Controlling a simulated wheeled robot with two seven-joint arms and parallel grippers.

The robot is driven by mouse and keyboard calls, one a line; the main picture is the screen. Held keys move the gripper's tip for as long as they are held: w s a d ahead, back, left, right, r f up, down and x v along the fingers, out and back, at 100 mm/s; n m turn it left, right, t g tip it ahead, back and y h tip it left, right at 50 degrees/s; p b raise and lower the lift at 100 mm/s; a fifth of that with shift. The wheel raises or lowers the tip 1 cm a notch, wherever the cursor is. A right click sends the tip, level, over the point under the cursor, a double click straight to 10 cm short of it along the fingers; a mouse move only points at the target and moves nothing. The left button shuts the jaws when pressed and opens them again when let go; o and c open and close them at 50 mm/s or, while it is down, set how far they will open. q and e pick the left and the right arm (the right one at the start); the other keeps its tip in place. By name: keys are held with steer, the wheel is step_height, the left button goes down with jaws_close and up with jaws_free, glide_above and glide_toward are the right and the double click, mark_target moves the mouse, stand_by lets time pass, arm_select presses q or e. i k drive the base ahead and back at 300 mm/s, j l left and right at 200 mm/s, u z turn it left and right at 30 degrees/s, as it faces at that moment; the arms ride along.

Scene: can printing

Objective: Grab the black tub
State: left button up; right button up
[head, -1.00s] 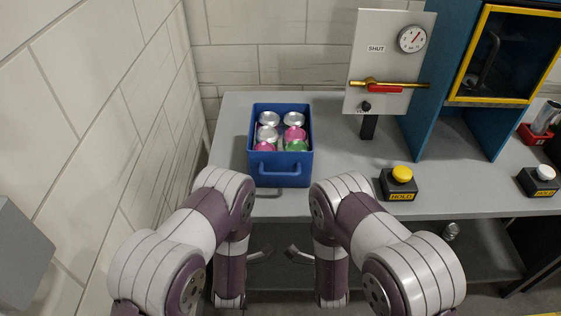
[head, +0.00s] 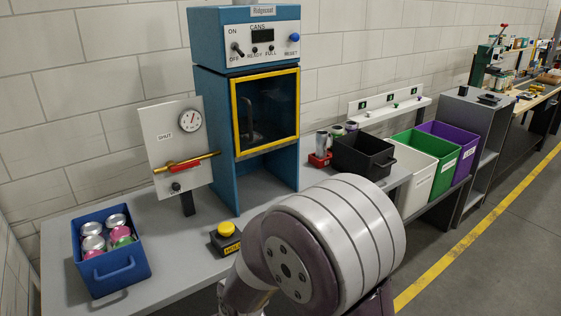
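The black tub (head: 366,160) stands on the right part of the grey bench in the head view. It is an open-topped box with a handle on its right side. Nothing can be seen inside it from here. My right arm fills the lower middle of the view, in front of the bench, and its gripper is hidden below it. My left gripper is outside the view. No gripper is seen at the tub.
A blue tub (head: 124,273) of cans stands on the bench's left. A valve panel (head: 170,140), a blue machine (head: 215,130) and a yellow button box (head: 226,238) stand between. A red can holder (head: 320,158) is left of the black tub; white, green (head: 412,152) and purple bins stand right.

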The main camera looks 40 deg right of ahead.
mark_target(366, 159)
steer(key=i+z, duration=0.1)
steer(key=z, duration=0.3)
steer(key=i+z, duration=0.1)
steer(key=z, duration=0.25)
steer(key=j+z, duration=0.1)
steer(key=z, duration=0.3)
steer(key=i+j+z, duration=0.1)
steer(key=z, duration=0.25)
